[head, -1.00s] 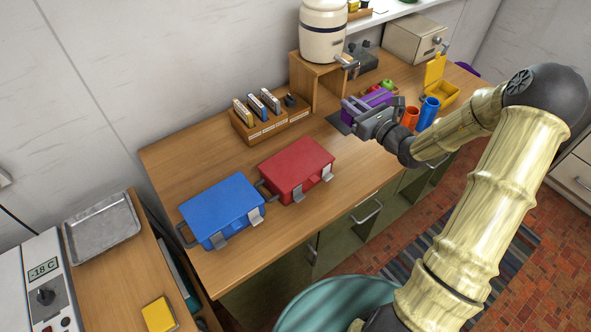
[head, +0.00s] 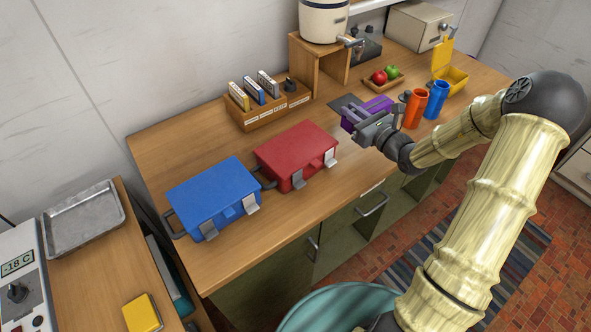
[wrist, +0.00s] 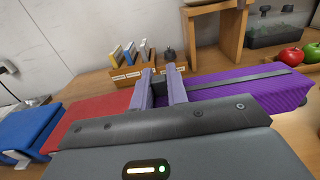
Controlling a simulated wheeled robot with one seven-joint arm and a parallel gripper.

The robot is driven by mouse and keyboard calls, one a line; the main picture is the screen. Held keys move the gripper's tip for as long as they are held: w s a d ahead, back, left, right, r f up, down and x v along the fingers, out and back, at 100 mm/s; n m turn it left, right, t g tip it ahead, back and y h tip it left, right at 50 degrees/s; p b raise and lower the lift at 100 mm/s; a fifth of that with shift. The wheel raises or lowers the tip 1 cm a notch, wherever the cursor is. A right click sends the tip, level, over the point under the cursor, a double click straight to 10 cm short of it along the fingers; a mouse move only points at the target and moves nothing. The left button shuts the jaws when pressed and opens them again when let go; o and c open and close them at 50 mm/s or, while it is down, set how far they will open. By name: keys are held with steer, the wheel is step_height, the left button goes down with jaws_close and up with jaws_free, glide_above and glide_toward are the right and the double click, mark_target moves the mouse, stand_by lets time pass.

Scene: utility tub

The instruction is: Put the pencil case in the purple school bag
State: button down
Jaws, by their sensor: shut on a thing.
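The pencil case (head: 377,105) is a long purple case with ribbed sides and a dark strip along its top. It also fills the right of the wrist view (wrist: 225,93). My gripper (head: 362,119) is shut on its near left end; the pale purple fingers (wrist: 161,88) show in the wrist view. The case is over the counter beside a dark mat, left of the orange bottle. I cannot tell whether its underside touches the wood. No purple school bag is visible in the current views.
A red case (head: 297,155) and a blue case (head: 214,197) lie left of my gripper on the counter (head: 165,150). An orange bottle (head: 414,108) and blue bottle (head: 436,99) stand close right. Behind are a fruit tray (head: 372,86), an open yellow box (head: 451,80) and a wooden stand (head: 320,62).

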mark_target(350, 129)
stand_by(0.3)
steer(key=shift+f+p, duration=0.4)
steer(key=shift+f, duration=2.5)
steer(key=shift+f, duration=2.05)
steer(key=shift+f, duration=0.15)
steer(key=c, duration=1.4)
jaws_free()
